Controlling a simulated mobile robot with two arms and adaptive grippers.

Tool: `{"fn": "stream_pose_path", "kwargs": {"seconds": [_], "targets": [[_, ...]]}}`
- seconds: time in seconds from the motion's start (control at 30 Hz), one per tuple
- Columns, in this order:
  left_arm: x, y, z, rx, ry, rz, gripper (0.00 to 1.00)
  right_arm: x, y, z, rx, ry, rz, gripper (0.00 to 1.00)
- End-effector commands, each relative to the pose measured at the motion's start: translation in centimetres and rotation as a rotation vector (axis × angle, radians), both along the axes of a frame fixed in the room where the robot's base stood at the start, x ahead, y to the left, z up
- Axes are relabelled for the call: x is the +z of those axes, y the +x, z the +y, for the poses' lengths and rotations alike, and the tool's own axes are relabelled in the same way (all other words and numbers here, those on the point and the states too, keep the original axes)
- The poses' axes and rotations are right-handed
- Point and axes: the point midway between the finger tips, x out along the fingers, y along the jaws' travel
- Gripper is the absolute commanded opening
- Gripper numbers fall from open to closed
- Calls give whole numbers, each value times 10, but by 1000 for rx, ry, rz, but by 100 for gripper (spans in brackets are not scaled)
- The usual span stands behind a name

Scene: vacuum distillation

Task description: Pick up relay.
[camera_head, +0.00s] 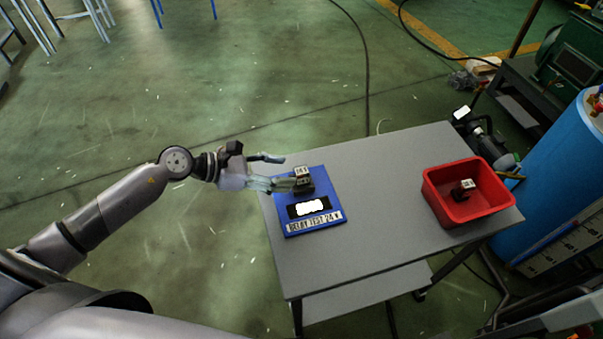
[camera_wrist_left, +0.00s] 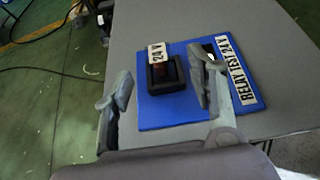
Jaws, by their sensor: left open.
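A small dark relay (camera_head: 303,171) with a white label stands in a black socket on a blue test board (camera_head: 283,218) marked RELAY TEST 24 V. In the left wrist view its label (camera_wrist_left: 156,54) reads 24 V, and the black socket (camera_wrist_left: 167,85) is around its base. A second dark block with a white label (camera_head: 467,184), like a relay, lies in the red bin (camera_head: 482,214). My left gripper (camera_head: 287,172) is open at the board's left side. In the wrist view its fingers (camera_wrist_left: 161,88) are spread either side of the relay's line; contact cannot be told.
The grey table (camera_head: 375,188) is clear between the board and the red bin. A blue barrel (camera_head: 560,175) and dark equipment (camera_head: 482,135) stand beyond its right edge. Green floor (camera_head: 250,90) lies behind.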

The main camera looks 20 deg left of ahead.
Motion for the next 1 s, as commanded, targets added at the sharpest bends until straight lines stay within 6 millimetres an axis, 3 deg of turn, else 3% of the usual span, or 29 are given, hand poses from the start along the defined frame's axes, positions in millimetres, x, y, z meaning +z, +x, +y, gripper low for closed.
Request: {"fn": "stream_pose_path", "kwargs": {"seconds": [0.53,0.83,1.0], "targets": [[-22,31,-43,1,-3,0,52,20,0,0,0,0,0,47],[-26,33,-46,0,0,2,52,20,0,0,0,0,0,47],[-26,33,-46,0,0,2,40,20,0,0,0,0,0,47]]}}
